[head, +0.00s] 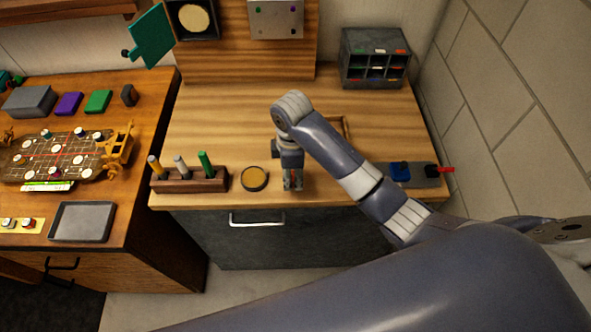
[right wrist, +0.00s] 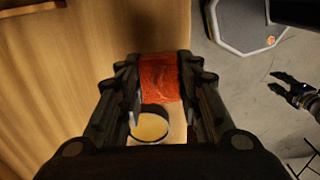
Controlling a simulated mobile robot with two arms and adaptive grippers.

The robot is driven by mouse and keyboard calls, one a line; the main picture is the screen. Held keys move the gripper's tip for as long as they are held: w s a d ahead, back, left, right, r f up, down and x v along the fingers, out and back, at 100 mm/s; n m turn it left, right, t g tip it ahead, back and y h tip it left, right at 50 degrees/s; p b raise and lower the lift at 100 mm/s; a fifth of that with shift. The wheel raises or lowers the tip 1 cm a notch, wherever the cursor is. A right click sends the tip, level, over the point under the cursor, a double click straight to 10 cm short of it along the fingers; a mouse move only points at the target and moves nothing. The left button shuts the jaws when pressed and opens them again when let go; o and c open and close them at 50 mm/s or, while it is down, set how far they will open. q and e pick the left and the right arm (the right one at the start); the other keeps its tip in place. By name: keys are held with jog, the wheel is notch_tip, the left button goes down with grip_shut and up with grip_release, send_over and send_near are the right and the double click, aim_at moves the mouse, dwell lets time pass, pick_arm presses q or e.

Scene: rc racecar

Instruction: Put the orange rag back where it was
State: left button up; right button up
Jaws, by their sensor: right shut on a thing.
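The orange rag (right wrist: 160,78) is held between the fingers of my right gripper (right wrist: 160,75) in the right wrist view. The gripper is shut on it. In the head view my right gripper (head: 292,184) points down near the front edge of the wooden worktop (head: 220,120), just right of a round dark dish with a tan top (head: 254,179).
A wooden block with several coloured-handled tools (head: 190,180) stands left of the dish. A grey drawer organiser (head: 374,58) stands at the back right. A blue item on a dark plate (head: 400,172) is at the front right. A grey tray (head: 83,222) lies on the left bench.

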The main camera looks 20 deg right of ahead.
jog(key=shift+w+d+f, duration=0.1)
jog(key=shift+w+d, duration=0.25)
jog(key=shift+w, duration=0.25)
jog(key=shift+w+d, duration=0.35)
jog(key=shift+w, duration=0.25)
notch_tip(320, 180, down, 2)
jog(key=shift+f+p, duration=0.2)
jog(key=shift+p, duration=0.7)
jog(key=shift+f, duration=0.6)
jog(key=o, duration=0.9)
jog(key=shift+f, duration=0.1)
jog(key=shift+o, duration=0.2)
